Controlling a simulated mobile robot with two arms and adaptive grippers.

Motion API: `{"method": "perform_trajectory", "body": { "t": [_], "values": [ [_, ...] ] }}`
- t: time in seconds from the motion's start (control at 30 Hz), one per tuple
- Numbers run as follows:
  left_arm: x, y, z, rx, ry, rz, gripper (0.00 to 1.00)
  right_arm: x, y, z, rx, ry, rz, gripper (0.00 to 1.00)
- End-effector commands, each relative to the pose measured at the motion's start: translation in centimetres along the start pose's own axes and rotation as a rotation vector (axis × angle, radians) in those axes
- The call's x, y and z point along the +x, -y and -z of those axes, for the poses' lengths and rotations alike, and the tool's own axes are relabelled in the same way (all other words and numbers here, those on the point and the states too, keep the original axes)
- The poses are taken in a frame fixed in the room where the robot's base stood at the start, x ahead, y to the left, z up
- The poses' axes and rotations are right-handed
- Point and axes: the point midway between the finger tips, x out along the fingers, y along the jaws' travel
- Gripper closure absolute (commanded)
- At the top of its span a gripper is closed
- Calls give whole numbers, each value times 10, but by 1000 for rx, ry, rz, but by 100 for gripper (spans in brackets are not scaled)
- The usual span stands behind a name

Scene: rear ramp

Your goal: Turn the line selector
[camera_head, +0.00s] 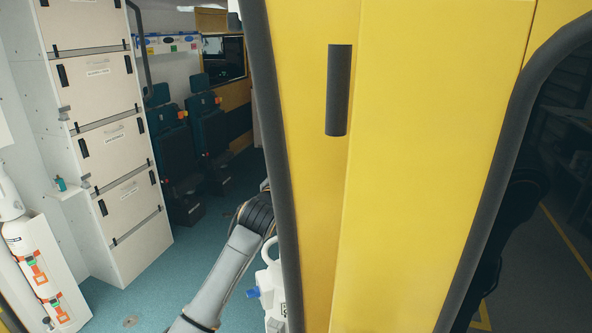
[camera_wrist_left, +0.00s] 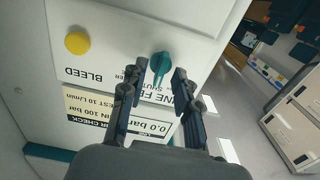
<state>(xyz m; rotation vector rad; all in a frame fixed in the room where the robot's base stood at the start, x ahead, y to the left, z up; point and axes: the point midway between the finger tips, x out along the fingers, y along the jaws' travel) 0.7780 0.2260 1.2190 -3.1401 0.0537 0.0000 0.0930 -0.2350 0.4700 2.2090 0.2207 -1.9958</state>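In the left wrist view, a teal selector knob (camera_wrist_left: 161,64) with a narrow pointer stands on a white panel (camera_wrist_left: 110,25). The panel's lettering appears upside down; words near the knob are partly hidden by my fingers, though "SHUT" can be made out. My left gripper (camera_wrist_left: 160,78) is open, with one finger on each side of the knob's pointer. I cannot tell whether either finger touches it. In the head view my left arm reaches behind the yellow panel edge, so its gripper and the knob are hidden there. My right gripper is in neither view.
A yellow button (camera_wrist_left: 78,43) marked BLEED sits beside the knob, and a label reading 0.0 bar (camera_wrist_left: 150,128) lies nearby. In the head view, a yellow panel (camera_head: 420,160) with a dark handle (camera_head: 338,90) blocks the middle. White cabinets (camera_head: 105,140) stand left; teal floor (camera_head: 200,255) is open between.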

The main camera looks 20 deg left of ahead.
Motion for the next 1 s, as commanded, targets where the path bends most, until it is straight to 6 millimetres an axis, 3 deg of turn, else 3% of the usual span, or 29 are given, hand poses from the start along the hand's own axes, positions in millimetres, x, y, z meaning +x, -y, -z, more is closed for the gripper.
{"method": "perform_trajectory", "body": {
  "t": [0.27, 0.43, 1.0],
  "values": [
    [1, 0, 0, 0, 0, 0, 69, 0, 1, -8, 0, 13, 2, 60],
    [1, 0, 0, -1, 1, 0, 99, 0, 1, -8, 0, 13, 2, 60],
    [1, 0, 0, -104, 2, 0, 100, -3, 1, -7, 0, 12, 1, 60]
  ]
}}
